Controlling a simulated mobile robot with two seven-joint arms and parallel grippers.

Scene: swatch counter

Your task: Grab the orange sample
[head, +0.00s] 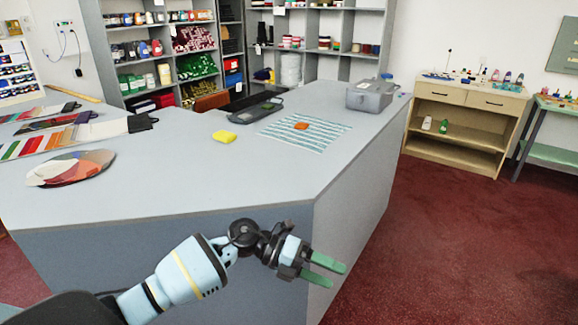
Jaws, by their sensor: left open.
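The orange sample (301,126) is a small flat block. It lies on a striped blue and white mat (318,143) on the grey counter. My left gripper (328,272) has green fingers and is open and empty. It is in front of the counter's near side, lower in the picture than the counter top and well apart from the orange sample. My right gripper is not in view.
A yellow block (224,137) lies left of the mat. A dark device (256,108) and a grey box (370,96) stand behind it. Colour swatches (70,168) cover the counter's left. The counter top's front middle is clear.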

